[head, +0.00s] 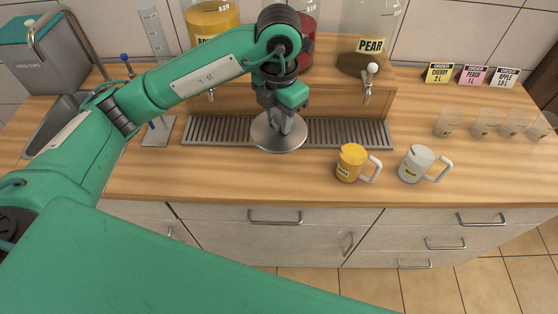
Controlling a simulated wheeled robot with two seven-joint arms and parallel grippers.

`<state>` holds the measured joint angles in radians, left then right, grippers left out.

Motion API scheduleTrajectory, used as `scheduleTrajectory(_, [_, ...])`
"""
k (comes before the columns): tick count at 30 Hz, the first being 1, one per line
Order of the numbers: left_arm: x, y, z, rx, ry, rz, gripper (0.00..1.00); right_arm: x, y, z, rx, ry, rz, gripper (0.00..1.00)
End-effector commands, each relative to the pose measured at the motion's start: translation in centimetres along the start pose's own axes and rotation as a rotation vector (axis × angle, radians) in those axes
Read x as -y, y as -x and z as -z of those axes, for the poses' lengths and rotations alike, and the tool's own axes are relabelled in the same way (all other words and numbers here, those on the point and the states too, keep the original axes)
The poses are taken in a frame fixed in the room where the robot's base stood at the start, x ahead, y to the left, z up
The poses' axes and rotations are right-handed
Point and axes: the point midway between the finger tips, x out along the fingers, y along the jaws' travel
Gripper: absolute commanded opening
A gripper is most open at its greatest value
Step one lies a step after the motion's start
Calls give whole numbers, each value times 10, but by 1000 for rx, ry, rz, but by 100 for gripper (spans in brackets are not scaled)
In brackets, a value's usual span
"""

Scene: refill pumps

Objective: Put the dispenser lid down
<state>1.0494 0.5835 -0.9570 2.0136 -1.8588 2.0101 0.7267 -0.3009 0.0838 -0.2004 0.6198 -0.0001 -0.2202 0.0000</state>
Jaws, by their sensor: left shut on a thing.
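The dispenser lid (265,140) is a round, flat, grey metal disc at the middle of the head view. My left gripper (281,122) points down from above and is shut on the lid's middle part, which the fingers hide. The lid lies level over the drip tray (345,132), with its near edge at the tray's front edge. I cannot tell if it touches the tray. Three dispensers stand behind: one yellow (215,18), one red (306,29) and one labelled PEAR (372,30). Their tops are cut off. My right gripper is not in view.
A yellow mug (350,163) and a white mug (414,164) stand right of the lid. Several clear cups (485,123) and order cards (471,75) are at the right. A sink (50,125) is at the left. The counter's front left stretch is clear.

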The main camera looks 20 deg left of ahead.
Motion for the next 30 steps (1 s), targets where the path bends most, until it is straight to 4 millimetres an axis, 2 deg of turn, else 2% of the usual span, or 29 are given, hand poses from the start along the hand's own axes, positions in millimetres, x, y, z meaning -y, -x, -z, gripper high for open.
scheduleTrajectory(15, [0,-96,1,-4,1,1,5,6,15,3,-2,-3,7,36])
scheduleTrajectory(25, [0,-126,1,-2,-1,1,5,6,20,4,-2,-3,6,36])
scheduleTrajectory(30, [0,-152,1,-3,1,1,5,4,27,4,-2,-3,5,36])
